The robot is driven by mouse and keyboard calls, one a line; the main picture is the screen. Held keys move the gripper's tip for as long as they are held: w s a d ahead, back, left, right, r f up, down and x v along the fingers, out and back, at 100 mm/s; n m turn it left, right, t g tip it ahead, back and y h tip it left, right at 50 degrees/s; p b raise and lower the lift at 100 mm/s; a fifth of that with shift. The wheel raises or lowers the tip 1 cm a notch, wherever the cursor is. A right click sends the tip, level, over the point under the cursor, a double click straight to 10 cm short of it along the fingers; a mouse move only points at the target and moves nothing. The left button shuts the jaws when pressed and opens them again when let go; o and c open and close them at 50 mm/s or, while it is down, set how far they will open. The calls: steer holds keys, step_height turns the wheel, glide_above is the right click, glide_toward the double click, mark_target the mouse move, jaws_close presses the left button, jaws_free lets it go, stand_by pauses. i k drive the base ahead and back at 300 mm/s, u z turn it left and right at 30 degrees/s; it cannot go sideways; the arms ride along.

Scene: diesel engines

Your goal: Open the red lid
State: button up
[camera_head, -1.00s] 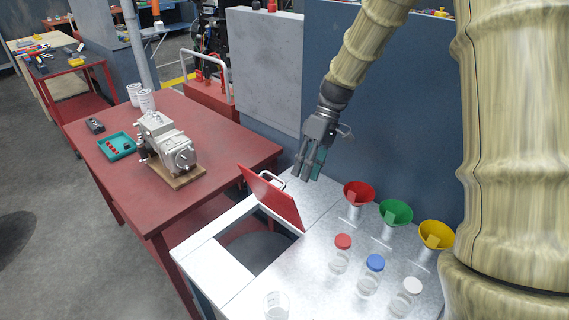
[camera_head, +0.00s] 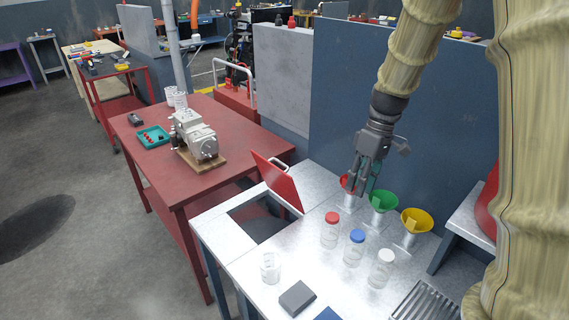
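The red lid (camera_head: 277,181) is a flat red panel with a light handle (camera_head: 279,164) at its top edge. My gripper (camera_head: 362,192) hangs to the right of the lid, pointing down in front of the red funnel, apart from the lid. Its fingers look spread, with nothing seen between them.
Red, green (camera_head: 383,200) and yellow (camera_head: 416,219) funnels stand along the counter's back. Jars with red, blue (camera_head: 354,245) and white caps stand before them. An open glass jar (camera_head: 270,267) and a grey block (camera_head: 297,298) are in front. A red table (camera_head: 232,131) with a machine is at left.

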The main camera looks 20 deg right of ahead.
mark_target(279, 180)
steer(key=u, duration=0.45)
steer(key=i, duration=1.1)
steer(key=z, duration=0.5)
